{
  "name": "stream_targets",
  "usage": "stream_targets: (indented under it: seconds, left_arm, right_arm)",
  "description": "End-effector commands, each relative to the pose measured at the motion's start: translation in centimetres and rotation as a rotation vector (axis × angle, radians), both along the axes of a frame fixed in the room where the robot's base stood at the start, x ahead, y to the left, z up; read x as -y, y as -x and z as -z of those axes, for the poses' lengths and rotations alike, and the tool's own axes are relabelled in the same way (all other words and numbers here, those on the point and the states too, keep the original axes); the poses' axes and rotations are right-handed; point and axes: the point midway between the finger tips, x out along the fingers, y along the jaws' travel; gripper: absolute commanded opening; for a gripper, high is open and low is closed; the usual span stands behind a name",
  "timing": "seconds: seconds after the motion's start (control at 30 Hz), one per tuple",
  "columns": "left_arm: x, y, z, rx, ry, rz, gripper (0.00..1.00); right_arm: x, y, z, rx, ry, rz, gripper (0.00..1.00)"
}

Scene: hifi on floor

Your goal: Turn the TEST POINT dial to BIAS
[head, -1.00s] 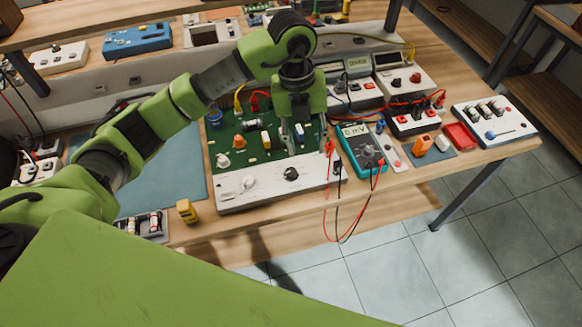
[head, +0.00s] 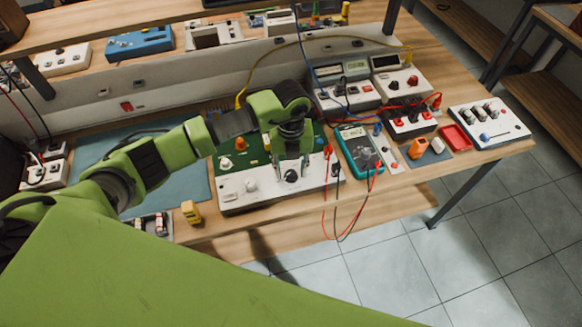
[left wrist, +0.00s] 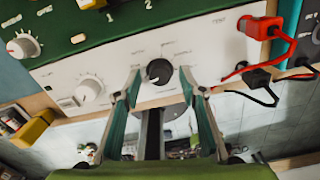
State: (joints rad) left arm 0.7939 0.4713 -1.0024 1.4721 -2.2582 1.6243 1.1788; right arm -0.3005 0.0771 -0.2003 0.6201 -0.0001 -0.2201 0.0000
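The black TEST POINT dial (head: 292,177) sits on the white front panel (head: 250,196) of the green circuit board unit. In the left wrist view the dial (left wrist: 159,73) shows a light pointer mark and small labels around it, too blurred to read surely. My left gripper (head: 291,170) is at the dial, pointing down at the panel. In the left wrist view its two fingers (left wrist: 161,84) are apart, one on each side of the dial, with gaps visible. I cannot tell how deep the fingertips reach. My right gripper is not in view.
A white knob (left wrist: 88,89) is left of the dial. Red and black plugs (left wrist: 260,27) with hanging leads are at the panel's right end. A teal multimeter (head: 358,150) stands right of the unit. A yellow block (head: 190,212) lies at its left front.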

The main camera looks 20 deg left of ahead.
Motion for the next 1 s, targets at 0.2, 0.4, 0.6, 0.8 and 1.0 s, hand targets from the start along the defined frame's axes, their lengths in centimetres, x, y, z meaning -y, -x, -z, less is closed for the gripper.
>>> stream_targets:
  seconds: [0.2,0.4,0.6,0.8,1.0]
  left_arm:
    - [0.0,0.0,0.7,-0.001,0.0,0.001,0.38]
    - [0.0,0.0,0.7,-0.001,0.0,0.001,0.3]
    - [0.0,0.0,0.7,-0.001,0.0,0.001,0.0]
    - [0.0,0.0,0.7,0.0,0.0,0.014,0.0]
    - [0.0,0.0,0.9,0.001,0.0,0.088,0.0]
  right_arm:
    - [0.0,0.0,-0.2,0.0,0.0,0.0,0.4]
    - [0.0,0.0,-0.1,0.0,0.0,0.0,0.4]
    - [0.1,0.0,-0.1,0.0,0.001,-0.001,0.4]
    - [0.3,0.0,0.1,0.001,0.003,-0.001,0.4]
    - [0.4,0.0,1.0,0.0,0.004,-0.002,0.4]
